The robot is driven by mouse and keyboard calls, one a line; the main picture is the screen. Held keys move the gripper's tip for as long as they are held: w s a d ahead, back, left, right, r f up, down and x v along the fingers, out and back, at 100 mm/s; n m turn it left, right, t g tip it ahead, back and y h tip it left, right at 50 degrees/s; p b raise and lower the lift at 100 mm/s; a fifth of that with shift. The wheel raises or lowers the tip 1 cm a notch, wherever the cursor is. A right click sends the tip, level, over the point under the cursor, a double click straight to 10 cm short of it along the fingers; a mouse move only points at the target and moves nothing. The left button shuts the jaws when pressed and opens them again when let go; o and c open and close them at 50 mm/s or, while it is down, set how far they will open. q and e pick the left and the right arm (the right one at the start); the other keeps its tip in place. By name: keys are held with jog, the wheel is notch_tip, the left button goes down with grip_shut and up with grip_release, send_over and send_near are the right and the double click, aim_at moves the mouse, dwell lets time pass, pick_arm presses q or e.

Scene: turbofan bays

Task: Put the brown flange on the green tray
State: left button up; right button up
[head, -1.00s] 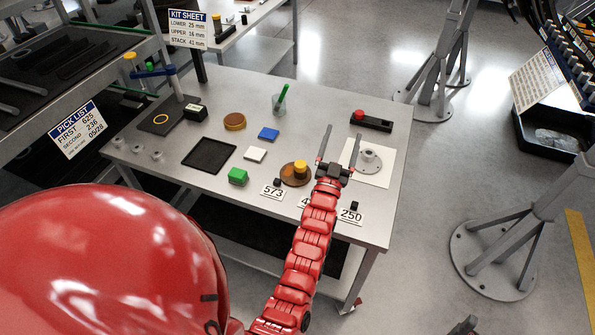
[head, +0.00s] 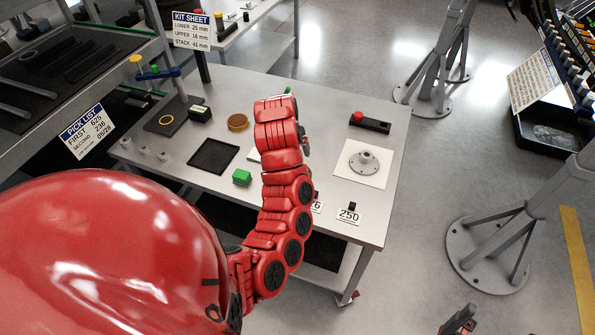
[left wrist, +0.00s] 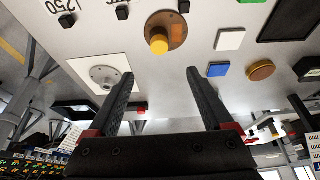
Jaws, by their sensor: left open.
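My arm hides both in the head view. My left gripper (left wrist: 160,76) is open and empty, its two fingers spread, with the flange above the gap between the fingertips in the picture. In the head view its fingers are hidden behind my arm. I see no green tray; a small green block (head: 242,177) lies on the table. Part of what seems to be my right gripper (head: 460,320) shows at the bottom edge.
A grey flange (head: 364,160) sits on a white plate (head: 376,179) at the right. A black tray (head: 213,156), a plain brown disc (head: 238,122), a blue block (left wrist: 219,69) and a white block (left wrist: 230,39) are nearby. Number cards (head: 348,215) line the front edge.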

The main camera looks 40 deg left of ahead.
pick_arm(q)
jog(key=b+x, duration=0.6)
jog(key=x, duration=0.5)
jog(key=shift+w+f, duration=0.1)
jog(key=shift+w, duration=0.05)
jog(key=p+x, duration=0.2)
jog(key=x, duration=0.2)
jog(key=shift+s+d+f+p, duration=0.1)
jog(key=shift+s+f+p, duration=0.15)
jog(key=shift+f+p, duration=0.15)
jog(key=shift+w+f, duration=0.25)
jog(key=shift+f, duration=0.4)
grip_shut()
